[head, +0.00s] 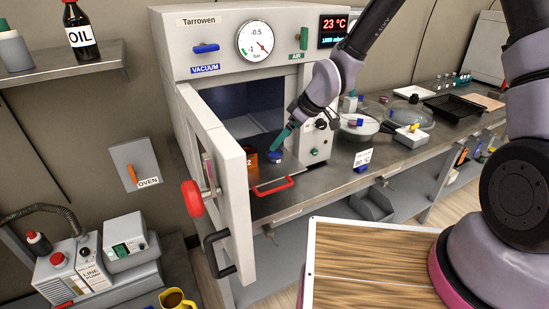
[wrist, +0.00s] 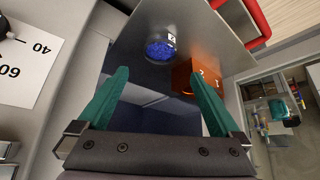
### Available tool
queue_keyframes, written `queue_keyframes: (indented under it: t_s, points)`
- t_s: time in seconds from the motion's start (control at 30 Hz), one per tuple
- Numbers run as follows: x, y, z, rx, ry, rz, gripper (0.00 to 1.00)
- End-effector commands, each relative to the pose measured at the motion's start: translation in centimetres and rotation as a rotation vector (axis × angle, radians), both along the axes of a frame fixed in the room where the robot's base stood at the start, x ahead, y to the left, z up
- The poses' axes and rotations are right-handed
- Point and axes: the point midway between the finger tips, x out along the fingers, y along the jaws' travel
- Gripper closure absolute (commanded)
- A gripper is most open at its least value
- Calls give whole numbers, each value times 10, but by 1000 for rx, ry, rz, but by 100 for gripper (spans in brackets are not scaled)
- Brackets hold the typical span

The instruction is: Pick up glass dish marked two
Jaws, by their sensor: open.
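A small round glass dish (wrist: 160,50) with blue contents stands on a metal shelf (wrist: 125,50) in the wrist view. It carries a small white tag whose mark I cannot read surely. In the head view the blue contents (head: 276,157) show just below my fingertips. An orange block-like thing (head: 252,165) stands to its left, with a white mark like a 2; it also shows in the wrist view (wrist: 208,78). My gripper (head: 283,141) is open and empty, its teal fingers pointing at the dish but apart from it. In the wrist view the dish lies beyond the gap between the fingertips (wrist: 158,76).
The oven door (head: 225,200) stands open at the left, with a red knob (head: 193,198) and dark handle. A red shelf handle (head: 273,186) is at the front. The oven wall and dial are close right. Glassware and a black tray (head: 453,107) stand on the bench.

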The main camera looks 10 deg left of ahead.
Motion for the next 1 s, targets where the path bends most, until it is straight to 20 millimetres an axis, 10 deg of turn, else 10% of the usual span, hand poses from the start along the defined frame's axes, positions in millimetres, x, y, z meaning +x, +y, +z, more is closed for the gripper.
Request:
queue_keyframes:
  t_s: [0.8,1.0]
  points:
    - [8,22,-57,-2,0,-1,0]
    - [8,22,-57,-2,0,-1,76]
